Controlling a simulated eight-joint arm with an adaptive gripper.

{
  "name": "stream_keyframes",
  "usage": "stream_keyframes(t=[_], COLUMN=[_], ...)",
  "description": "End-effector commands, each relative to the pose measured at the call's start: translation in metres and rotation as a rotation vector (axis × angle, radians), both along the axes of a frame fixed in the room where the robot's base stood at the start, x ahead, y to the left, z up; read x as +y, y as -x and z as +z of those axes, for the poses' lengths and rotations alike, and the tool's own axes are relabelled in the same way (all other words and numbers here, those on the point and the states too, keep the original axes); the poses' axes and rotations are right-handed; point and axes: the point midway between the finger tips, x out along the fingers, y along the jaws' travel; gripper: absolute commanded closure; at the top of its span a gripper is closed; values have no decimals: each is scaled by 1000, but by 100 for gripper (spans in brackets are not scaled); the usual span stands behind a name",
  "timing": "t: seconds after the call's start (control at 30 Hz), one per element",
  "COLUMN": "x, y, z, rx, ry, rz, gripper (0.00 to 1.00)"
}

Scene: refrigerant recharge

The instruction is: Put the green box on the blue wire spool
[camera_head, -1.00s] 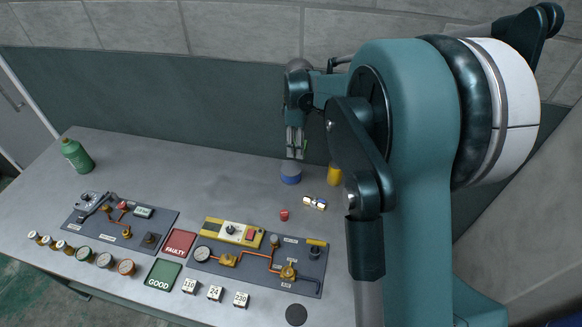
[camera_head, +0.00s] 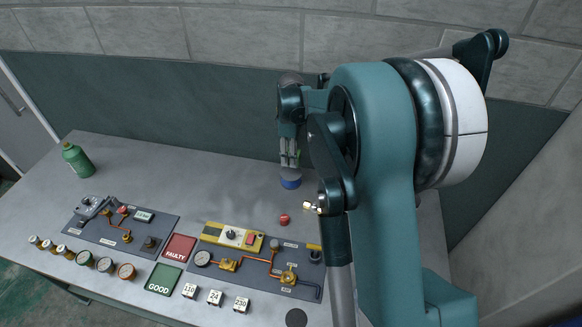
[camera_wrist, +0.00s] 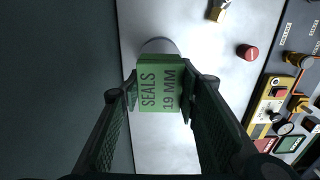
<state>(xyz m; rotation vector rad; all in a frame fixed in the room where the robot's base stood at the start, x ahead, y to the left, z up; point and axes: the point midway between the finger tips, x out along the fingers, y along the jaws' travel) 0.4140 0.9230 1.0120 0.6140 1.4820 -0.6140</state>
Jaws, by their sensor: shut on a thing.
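The green box (camera_wrist: 160,88), marked "SEALS 19 MM", is between the two fingers of my gripper (camera_wrist: 160,95) in the wrist view. My gripper is shut on it. In the head view my gripper (camera_head: 289,160) points down just above the blue wire spool (camera_head: 291,182), which stands upright near the back of the table. The box is mostly hidden by the fingers there. In the wrist view a pale round edge, probably the spool's top (camera_wrist: 158,45), shows beyond the box. I cannot tell whether box and spool touch.
A red cap (camera_head: 284,220) and a small brass fitting (camera_head: 312,207) lie in front of the spool. A yellow tester (camera_head: 234,237) and panels with gauges lie nearer the front. A green bottle (camera_head: 76,158) stands far left. The table left of the spool is clear.

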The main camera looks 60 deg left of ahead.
Motion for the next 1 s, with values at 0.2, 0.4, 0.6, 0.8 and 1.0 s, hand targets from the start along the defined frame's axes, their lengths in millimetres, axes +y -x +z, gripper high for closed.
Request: stream_keyframes(t=[0.2, 0.4, 0.6, 0.8, 1.0], x=[0, 0, 0, 0, 0], y=[0, 0, 0, 0, 0], z=[-22, -24, -25, -42, -59], rx=[0, 0, 0, 0, 0], ry=[0, 0, 0, 0, 0], rz=[0, 0, 0, 0, 0], gripper=[79, 79, 79, 79, 79])
